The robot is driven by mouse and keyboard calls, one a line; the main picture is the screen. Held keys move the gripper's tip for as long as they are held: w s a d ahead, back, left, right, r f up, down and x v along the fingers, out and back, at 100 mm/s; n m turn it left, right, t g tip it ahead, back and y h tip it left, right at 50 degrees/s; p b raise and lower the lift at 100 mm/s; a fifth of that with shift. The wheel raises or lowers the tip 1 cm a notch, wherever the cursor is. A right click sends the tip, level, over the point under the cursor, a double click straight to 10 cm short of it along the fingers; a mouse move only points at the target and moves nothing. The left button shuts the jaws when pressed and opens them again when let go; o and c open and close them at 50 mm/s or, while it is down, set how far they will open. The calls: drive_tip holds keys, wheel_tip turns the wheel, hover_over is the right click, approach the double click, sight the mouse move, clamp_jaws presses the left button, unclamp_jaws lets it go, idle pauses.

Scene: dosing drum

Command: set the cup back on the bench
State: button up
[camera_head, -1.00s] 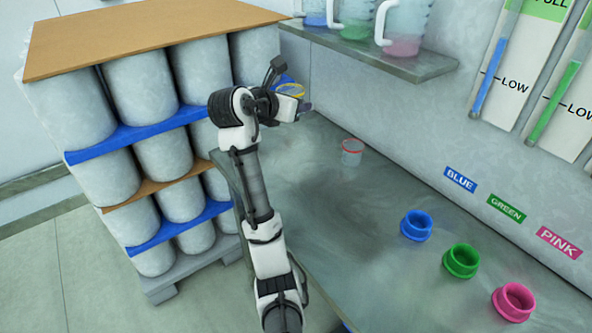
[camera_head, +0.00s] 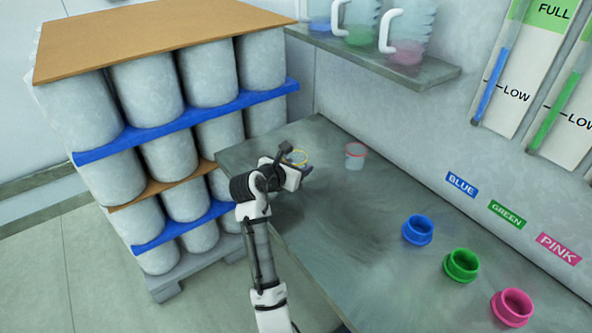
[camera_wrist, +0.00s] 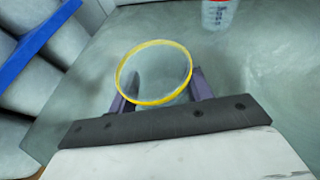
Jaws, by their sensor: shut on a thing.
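A clear cup with a yellow rim (camera_wrist: 153,102) is between the jaws of my gripper (camera_wrist: 160,90) in the wrist view. The gripper is shut on it. In the head view the cup (camera_head: 298,157) shows at the gripper's far side, partly hidden by my wrist. It is over the far left part of the grey bench (camera_head: 330,235). I cannot tell whether its base touches the bench. A second clear cup with a red rim (camera_head: 355,155) stands upright on the bench to the right, apart from the gripper.
Blue (camera_head: 417,229), green (camera_head: 461,264) and pink (camera_head: 512,306) rings stand along the bench's right side. A shelf (camera_head: 390,65) with jugs is above the bench's back. A stack of grey drums (camera_head: 160,100) stands left. The bench's middle is clear.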

drive_tip(key=shift+f, duration=0.95)
drive_tip(key=o, duration=1)
drive_tip(key=shift+f, duration=0.1)
drive_tip(key=shift+s, duration=0.1)
drive_tip(key=b+v, duration=0.1)
drive_tip(key=v, duration=1.1)
